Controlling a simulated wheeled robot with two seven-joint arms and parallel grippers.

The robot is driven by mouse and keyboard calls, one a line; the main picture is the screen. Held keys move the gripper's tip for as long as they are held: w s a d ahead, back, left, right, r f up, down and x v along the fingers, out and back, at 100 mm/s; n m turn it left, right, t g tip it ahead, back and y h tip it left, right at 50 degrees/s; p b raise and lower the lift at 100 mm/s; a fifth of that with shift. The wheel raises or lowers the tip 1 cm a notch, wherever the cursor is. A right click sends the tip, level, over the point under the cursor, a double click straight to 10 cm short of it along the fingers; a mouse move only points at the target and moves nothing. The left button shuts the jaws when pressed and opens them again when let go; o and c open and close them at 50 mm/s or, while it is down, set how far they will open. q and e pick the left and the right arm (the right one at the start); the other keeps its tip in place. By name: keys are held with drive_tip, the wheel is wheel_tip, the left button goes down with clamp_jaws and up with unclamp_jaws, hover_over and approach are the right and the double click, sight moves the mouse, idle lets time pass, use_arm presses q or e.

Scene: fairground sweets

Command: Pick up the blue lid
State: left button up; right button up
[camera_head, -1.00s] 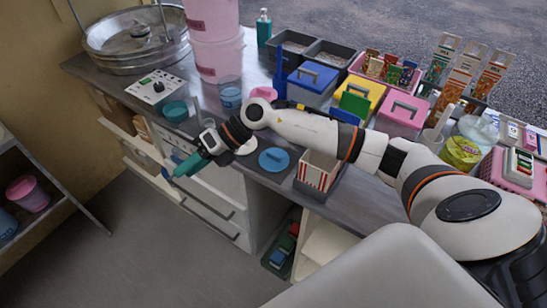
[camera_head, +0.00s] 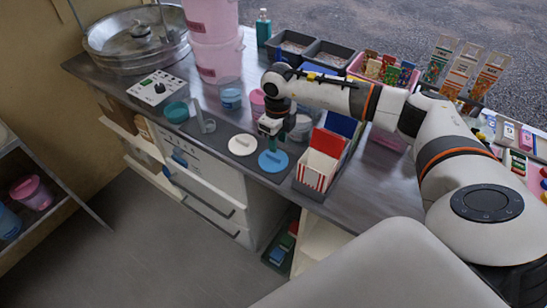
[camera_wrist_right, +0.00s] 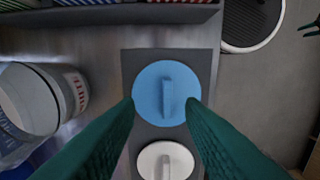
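The blue lid (camera_head: 273,161) lies flat on the counter near its front edge, with a raised bar handle on top. In the right wrist view the blue lid (camera_wrist_right: 150,100) is on a dark grey mat (camera_wrist_right: 205,65). My right gripper (camera_head: 270,126) is above it, pointing down. In the wrist view its two green fingers (camera_wrist_right: 160,103) are spread apart, one at each side of the lid, with nothing between them but the view of the lid below.
A white lid (camera_head: 242,145) lies beside the blue lid, to its left. A striped red-and-white box (camera_head: 312,178) stands close on the right. A clear tub (camera_wrist_right: 70,92) stands behind the lid. The floor (camera_head: 160,245) in front is clear.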

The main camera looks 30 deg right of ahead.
sight(274, 155)
drive_tip(key=shift+a+f, duration=0.2)
drive_tip(key=shift+f, duration=0.15)
drive_tip(key=f+p, duration=0.2)
drive_tip(key=f, duration=0.1)
drive_tip(key=shift+w+a+f, duration=0.15)
drive_tip(key=shift+a+f, duration=0.15)
drive_tip(key=shift+a, duration=0.05)
drive_tip(key=shift+f, duration=0.5)
clamp_jaws()
